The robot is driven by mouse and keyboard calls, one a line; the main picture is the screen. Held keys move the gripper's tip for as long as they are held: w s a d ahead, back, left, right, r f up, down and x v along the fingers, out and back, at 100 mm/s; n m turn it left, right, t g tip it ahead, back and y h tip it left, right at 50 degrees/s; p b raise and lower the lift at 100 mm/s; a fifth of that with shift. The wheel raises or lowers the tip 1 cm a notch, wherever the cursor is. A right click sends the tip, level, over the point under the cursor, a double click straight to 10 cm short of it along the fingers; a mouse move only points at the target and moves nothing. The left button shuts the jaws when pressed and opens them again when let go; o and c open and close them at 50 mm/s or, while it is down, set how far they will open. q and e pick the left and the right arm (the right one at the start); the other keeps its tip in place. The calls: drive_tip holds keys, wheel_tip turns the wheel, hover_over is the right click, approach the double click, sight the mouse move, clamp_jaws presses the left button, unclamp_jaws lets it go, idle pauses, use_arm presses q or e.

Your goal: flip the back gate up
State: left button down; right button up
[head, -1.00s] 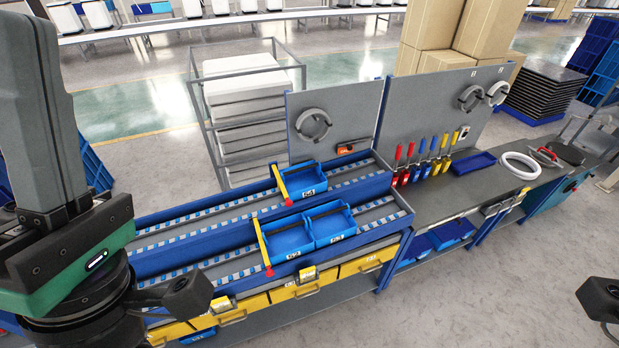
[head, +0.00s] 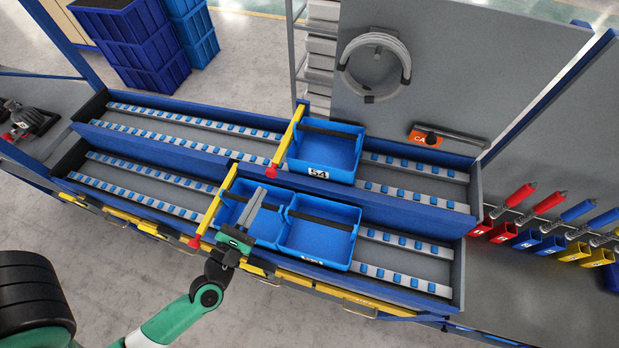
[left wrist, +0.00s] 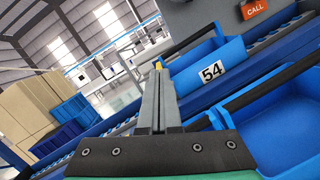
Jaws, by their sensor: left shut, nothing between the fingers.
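The back gate (head: 288,138) is a yellow bar with a red end. It lies across the back lane, along the left side of the blue bin labelled 54 (head: 325,152). A similar front gate (head: 214,207) lies across the front lane, left of two blue bins (head: 318,232). My left gripper (head: 264,192) is shut and empty, its fingers over the left front bin, a little in front and left of bin 54. In the left wrist view, the shut fingers (left wrist: 158,75) point toward a small yellow piece just beyond the tips; bin 54 is to their right. My right gripper is not in view.
The two-lane rack (head: 400,270) has a raised blue divider between lanes. A grey panel with a coiled hose (head: 375,65) and an orange CALL box (head: 425,137) stands behind. Red, blue and yellow tools (head: 545,205) stand at right. The lanes left of the gates are empty.

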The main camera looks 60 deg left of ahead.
use_arm(q)
drive_tip(key=s+f+g+b, duration=0.1)
drive_tip(key=s+f, duration=0.4)
drive_tip(key=f, duration=0.1)
drive_tip(key=shift+a+f+b, duration=0.15)
drive_tip(key=shift+f+b, duration=0.2)
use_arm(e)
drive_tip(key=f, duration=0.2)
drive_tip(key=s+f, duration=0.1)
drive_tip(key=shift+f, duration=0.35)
use_arm(q)
drive_tip(key=f+x, duration=0.1)
drive_tip(key=x, duration=0.9)
drive_tip(key=shift+r, duration=0.3)
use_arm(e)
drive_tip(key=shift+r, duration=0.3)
use_arm(q)
drive_tip(key=shift+w+p, duration=0.1)
drive_tip(key=shift+p, duration=0.2)
